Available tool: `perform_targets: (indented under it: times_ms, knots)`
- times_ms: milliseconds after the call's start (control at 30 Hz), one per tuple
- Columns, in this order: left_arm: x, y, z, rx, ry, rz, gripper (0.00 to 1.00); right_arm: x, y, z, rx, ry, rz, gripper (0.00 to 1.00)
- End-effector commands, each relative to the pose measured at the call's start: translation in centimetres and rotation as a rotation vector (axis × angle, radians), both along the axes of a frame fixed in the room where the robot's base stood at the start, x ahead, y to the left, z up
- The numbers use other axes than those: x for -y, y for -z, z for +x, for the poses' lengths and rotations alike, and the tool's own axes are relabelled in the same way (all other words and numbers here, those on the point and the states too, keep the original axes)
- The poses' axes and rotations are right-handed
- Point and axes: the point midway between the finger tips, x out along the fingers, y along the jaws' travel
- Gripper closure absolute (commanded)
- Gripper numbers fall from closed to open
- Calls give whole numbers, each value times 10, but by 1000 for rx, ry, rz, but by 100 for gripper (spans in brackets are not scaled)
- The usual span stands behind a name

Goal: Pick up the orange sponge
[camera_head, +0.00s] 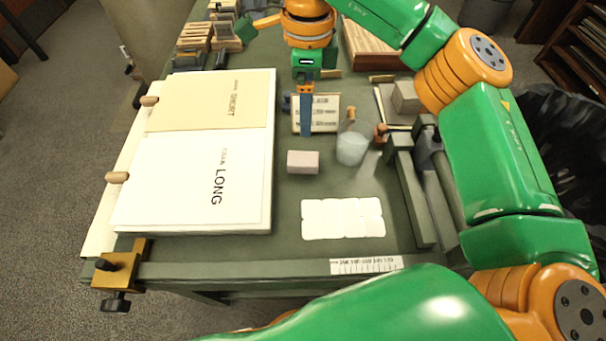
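No clearly orange sponge shows in the camera_head view. A pinkish-beige block (303,162) lies on the green table, left of a translucent cup; I cannot tell if it is the sponge. A grey block (406,97) sits farther back on the right. My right gripper (305,130) points down in front of a small lettered card, beyond the pinkish block and apart from it in the picture. Its blue fingers look like one narrow strip from here, so their opening cannot be judged. No held object shows. My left gripper is not in view.
A large white board (190,205) marked LONG, with a tan SHORT sheet (200,100), covers the left table side. The translucent cup (351,149) stands near the middle. White pads (343,218) lie in front. A rail (410,195) stands at the right. Wooden racks (195,38) are at the back.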

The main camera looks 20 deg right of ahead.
Motion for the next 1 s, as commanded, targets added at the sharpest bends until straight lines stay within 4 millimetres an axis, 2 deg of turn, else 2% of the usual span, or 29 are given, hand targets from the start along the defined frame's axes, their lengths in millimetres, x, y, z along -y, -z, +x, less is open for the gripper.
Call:
perform_targets:
  times_ms: [33,100,200,267,467,733,967,1000]
  knots:
    - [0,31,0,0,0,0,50,0,31,0,0,0,0,9]
    - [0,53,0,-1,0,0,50,0,53,0,0,0,0,9]
    - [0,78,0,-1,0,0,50,0,78,0,0,0,0,9]
    - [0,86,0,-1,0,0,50,0,86,0,0,0,0,9]
    - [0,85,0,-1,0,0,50,0,103,-1,-3,-1,0,9]
    - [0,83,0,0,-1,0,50,-2,149,-3,-3,1,0,9]
    - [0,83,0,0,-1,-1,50,-2,153,-2,0,1,1,9]
    - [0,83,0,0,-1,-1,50,-2,153,-2,0,1,1,14]
